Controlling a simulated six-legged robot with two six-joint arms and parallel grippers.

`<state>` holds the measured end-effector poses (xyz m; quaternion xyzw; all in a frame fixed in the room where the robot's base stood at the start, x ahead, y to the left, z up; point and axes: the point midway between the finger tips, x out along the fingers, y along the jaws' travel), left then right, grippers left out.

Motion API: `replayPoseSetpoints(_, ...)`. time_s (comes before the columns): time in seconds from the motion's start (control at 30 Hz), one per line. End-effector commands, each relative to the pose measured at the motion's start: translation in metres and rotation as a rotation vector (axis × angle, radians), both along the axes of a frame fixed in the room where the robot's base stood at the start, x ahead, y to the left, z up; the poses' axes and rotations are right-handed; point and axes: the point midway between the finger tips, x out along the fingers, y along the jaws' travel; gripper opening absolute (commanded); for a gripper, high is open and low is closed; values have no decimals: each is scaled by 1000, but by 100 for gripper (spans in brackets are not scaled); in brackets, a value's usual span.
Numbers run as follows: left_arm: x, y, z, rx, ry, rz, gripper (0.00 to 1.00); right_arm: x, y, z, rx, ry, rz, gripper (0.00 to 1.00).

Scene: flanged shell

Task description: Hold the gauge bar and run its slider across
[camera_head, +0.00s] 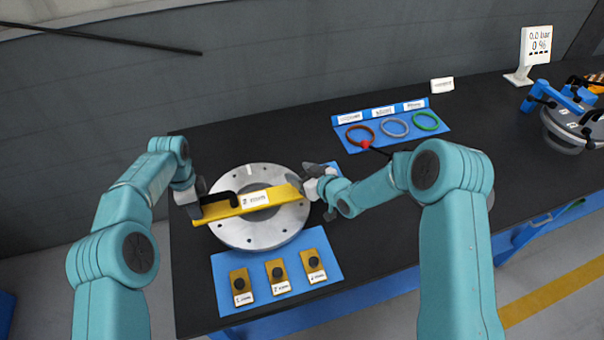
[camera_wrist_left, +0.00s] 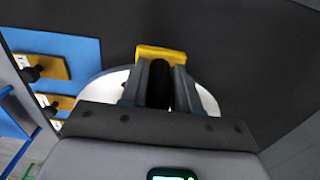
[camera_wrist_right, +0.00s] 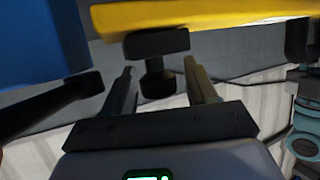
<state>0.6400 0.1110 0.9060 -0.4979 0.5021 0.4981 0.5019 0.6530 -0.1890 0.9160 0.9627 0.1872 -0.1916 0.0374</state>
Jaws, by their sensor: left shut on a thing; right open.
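The yellow gauge bar (camera_head: 275,195) with a white label lies across the round grey flange (camera_head: 245,236); whether it touches the flange is unclear. My left gripper (camera_head: 196,198) is at the bar's left end. In the left wrist view its fingers (camera_wrist_left: 159,85) are shut on the bar's black handle, with the yellow end (camera_wrist_left: 160,52) just beyond. My right gripper (camera_head: 310,187) is at the bar's right end. In the right wrist view it is open, and a black knob (camera_wrist_right: 156,82), seemingly the slider, is between its fingertips (camera_wrist_right: 160,88), below the yellow bar (camera_wrist_right: 215,14).
A blue mat (camera_head: 232,298) with several yellow blocks with black knobs lies in front of the flange. A blue board (camera_head: 352,128) with red, grey and green rings lies behind. A display stand (camera_head: 535,47) is at the back right. The black table (camera_head: 310,120) has bare room behind the flange.

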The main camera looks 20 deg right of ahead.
Motion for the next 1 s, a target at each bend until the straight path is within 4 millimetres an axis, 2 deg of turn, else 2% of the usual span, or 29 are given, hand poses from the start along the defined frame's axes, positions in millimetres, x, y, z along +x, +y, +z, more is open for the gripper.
replayPoseSetpoints(0.17, 0, 0, 1, 0, -2, 1, 0, -13, -6, 7, 0, 0, 0, 57)
replayPoseSetpoints(0.4, 0, 0, 1, 0, -2, 1, 0, -60, -25, 27, 0, 0, -3, 57)
replayPoseSetpoints(0.6, 0, -1, 1, -1, -2, 0, 0, -91, -38, 41, 0, 0, -3, 57)
replayPoseSetpoints(0.77, 0, -1, 1, -1, -2, 0, 0, -102, -41, 46, 0, 0, -1, 57)
replayPoseSetpoints(1.0, 0, -1, 1, -1, -2, 0, 0, -103, -42, 46, 0, 0, -1, 57)
